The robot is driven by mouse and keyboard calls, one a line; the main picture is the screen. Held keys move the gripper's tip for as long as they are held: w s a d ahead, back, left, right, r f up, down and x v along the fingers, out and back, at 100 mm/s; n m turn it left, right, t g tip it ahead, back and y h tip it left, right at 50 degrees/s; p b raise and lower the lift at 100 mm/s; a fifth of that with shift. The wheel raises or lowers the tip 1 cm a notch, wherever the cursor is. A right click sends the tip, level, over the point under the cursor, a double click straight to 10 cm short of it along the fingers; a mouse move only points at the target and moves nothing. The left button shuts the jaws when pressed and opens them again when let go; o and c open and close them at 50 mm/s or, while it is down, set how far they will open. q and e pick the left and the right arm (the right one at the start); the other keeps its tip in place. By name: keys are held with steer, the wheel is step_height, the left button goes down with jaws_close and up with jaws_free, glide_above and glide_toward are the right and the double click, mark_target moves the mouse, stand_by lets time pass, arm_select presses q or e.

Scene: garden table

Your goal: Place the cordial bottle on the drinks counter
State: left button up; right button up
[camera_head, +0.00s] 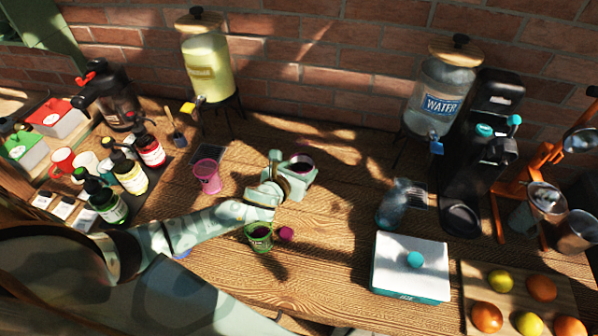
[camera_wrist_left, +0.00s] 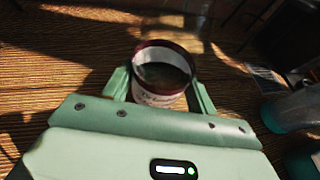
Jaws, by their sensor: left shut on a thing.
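My left gripper (camera_head: 292,176) is shut on a cup (camera_head: 303,163) with a dark red rim, over the middle of the wooden counter. In the left wrist view the cup (camera_wrist_left: 161,73) sits upright between the fingers; it has a white printed label and a dark inside. Whether it touches the wood is hard to tell. Bottles with black tops stand at the left: a red one (camera_head: 150,151), a pale yellow one (camera_head: 130,176) and a green one (camera_head: 107,204). I cannot tell which is the cordial bottle. My right gripper is not in view.
A pink cup (camera_head: 207,176) and a green cup (camera_head: 259,237) stand near my left arm. A yellow dispenser (camera_head: 207,68) and a water dispenser (camera_head: 438,100) stand behind. A blue-tinted jug (camera_head: 392,206) and a white scale (camera_head: 410,268) are right. Wood between them is bare.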

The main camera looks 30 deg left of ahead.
arm_select(q)
steer(key=shift+r, duration=0.2)
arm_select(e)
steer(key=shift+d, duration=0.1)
arm_select(q)
steer(key=shift+f, duration=0.1)
steer(key=o, duration=1.1)
steer(key=shift+f, duration=0.15)
steer(key=o, duration=0.3)
steer(key=shift+o, duration=0.2)
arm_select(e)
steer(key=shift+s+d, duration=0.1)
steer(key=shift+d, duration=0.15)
arm_select(q)
steer(key=shift+s+r, duration=0.15)
steer(key=shift+r, duration=0.1)
steer(key=p+v, duration=0.2)
steer(key=v, duration=0.9)
steer(key=shift+s, duration=0.4)
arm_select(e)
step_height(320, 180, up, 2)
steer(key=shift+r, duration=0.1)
